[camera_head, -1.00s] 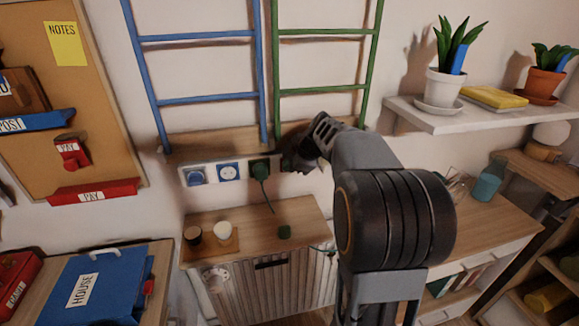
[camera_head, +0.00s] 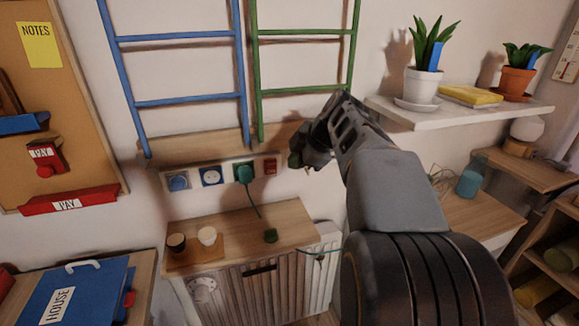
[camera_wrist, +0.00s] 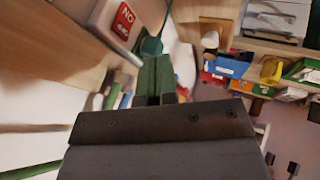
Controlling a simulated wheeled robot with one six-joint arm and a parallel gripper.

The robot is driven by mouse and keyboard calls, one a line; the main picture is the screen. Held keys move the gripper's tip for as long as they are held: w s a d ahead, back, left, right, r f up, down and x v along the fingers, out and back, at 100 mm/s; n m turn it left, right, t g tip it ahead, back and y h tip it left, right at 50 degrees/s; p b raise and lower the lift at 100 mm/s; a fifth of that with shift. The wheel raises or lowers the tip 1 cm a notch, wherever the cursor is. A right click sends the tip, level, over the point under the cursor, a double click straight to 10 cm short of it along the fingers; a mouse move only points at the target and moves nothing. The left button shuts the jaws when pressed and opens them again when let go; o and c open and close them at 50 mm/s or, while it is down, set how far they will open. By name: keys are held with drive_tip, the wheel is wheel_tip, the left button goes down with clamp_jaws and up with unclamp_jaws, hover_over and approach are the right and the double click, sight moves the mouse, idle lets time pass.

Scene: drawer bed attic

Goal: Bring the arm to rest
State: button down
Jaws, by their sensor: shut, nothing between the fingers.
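My gripper (camera_head: 301,154) is in front of the wall, just right of the socket strip and below the green ladder. In the wrist view its fingers (camera_wrist: 157,72) are together, with nothing held between them. My arm reaches up from the lower right of the head view. A green plug (camera_head: 245,173) sits in the socket strip (camera_head: 226,175), and its cord hangs down to the small cabinet. A red switch plate (camera_head: 270,166) is at the strip's right end; it also shows in the wrist view (camera_wrist: 123,20), partly reading "NO".
A blue ladder (camera_head: 180,102) and a green ladder (camera_head: 302,88) lean above the strip. A white shelf (camera_head: 455,113) with potted plants stands to the right. Below is a wooden cabinet top (camera_head: 280,219) with two cups on a board. A blue folder (camera_head: 75,292) is at lower left.

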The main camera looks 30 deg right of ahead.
drive_tip(key=shift+s+d+r, duration=0.1)
drive_tip(key=shift+s+r, duration=0.15)
idle(0.5)
drive_tip(key=s+a+f+m+g+h+p, duration=0.35)
drive_tip(key=s+f+m, duration=0.3)
drive_tip(key=m, duration=0.85)
drive_tip(key=s+a+r+p, duration=0.1)
drive_tip(key=s+a+p, duration=0.6)
drive_tip(key=a+p, duration=0.1)
drive_tip(key=shift+a+r+p, duration=0.3)
drive_tip(key=shift+a+r, duration=0.1)
drive_tip(key=shift+a, duration=0.4)
drive_tip(key=shift+s+t+y, duration=0.1)
drive_tip(key=shift+t+y, duration=0.15)
